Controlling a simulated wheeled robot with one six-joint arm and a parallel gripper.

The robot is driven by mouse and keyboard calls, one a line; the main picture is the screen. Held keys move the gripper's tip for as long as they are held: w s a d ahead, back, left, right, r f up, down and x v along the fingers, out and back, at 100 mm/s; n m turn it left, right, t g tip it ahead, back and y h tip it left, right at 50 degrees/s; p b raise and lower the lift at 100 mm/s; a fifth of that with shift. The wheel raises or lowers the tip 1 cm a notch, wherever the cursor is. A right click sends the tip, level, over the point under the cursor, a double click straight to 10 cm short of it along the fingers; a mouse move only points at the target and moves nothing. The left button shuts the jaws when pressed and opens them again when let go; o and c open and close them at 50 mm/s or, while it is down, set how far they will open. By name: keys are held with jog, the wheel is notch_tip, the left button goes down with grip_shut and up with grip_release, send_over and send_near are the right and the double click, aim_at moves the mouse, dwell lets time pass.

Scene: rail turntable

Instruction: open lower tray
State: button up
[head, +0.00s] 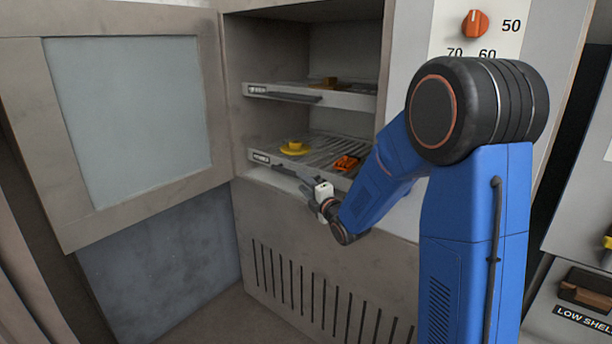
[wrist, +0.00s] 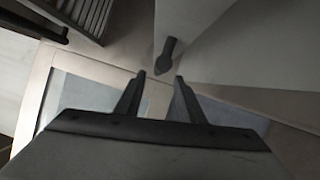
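The lower tray (head: 262,157) is a slatted rack inside the open cabinet, with a pale labelled front edge. A dark handle (head: 285,171) runs along that front. My gripper (head: 306,190) is at the tray's front, close to the right part of the handle. In the wrist view my gripper (wrist: 160,76) has its two dark fingers apart with nothing between them. A dark bar end (wrist: 167,56), apparently the handle, lies just beyond the fingertips. I cannot tell whether they touch. A yellow item (head: 294,148) and an orange item (head: 346,162) sit on the lower tray.
The upper tray (head: 350,101) sits above, with a small orange-yellow item (head: 329,82) on it. The cabinet door (head: 215,150) stands swung open to the left. A panel with an orange dial (head: 474,24) is at upper right. A low shelf (head: 580,315) is at far right.

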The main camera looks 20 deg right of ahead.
aim_at(294, 175)
jog(key=shift+x, duration=3.7)
jog(key=shift+c, duration=0.4)
grip_shut()
